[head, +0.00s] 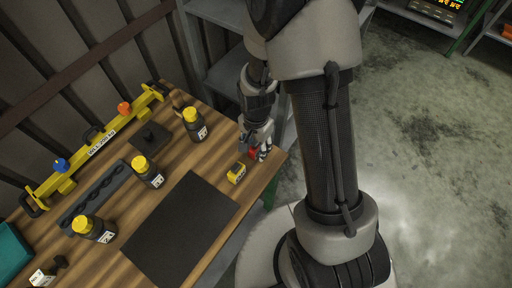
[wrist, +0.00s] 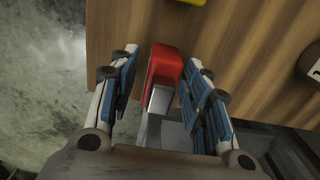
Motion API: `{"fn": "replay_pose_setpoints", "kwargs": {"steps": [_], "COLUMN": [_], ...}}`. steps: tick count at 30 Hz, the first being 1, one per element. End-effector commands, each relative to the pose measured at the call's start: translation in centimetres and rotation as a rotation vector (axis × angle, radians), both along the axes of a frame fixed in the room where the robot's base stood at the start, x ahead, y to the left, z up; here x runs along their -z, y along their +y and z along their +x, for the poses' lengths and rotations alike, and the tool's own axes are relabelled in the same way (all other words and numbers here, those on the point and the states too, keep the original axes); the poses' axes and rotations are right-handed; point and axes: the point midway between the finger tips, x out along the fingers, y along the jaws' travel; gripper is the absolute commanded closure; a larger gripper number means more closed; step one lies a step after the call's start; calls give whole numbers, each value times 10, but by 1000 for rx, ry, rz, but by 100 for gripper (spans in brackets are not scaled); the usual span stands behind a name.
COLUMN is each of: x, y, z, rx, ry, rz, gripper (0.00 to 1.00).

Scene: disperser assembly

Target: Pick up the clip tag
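The clip tag (wrist: 165,66) is a red block with a grey metal part at its near end. In the wrist view it lies between the two fingers of my gripper (wrist: 161,58). The fingers are spread on either side of it. A narrow gap shows on the left, and the right finger is very close to it. In the head view the red of the clip tag (head: 254,154) shows small by my gripper (head: 261,152), at the table's right edge. It is partly hidden by the fingers there.
A small yellow block (head: 236,173) sits close by on the wooden table (head: 215,205). A black mat (head: 182,230), several yellow-capped bottles (head: 195,124) and a long yellow holder (head: 95,150) are farther left. Grey shelving (head: 218,75) stands behind the table.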

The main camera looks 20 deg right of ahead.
Motion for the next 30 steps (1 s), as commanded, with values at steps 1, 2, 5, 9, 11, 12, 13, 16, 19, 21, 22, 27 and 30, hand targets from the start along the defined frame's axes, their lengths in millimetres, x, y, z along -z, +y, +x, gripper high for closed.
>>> {"fn": "replay_pose_setpoints", "kwargs": {"steps": [1,2,5,9,11,12,13,16,19,21,22,27,30], "x": [0,0,0,0,0,0,0,0,0,0,0,-3,-11], "y": [0,0,0,0,0,0,0,0,0,0,0,0,0], "z": [0,0,0,0,0,0,0,0,0,0,0,0,1], "rx": [0,0,0,0,0,0,0,0,0,0,0,0,0], "ry": [0,0,0,0,0,0,0,0,0,0,0,-1,-4], "rz": [0,0,0,0,0,0,0,0,0,0,0,0,0], "gripper": [62,64,71,80,84,87,89,96,100,100,100,100,100]}}
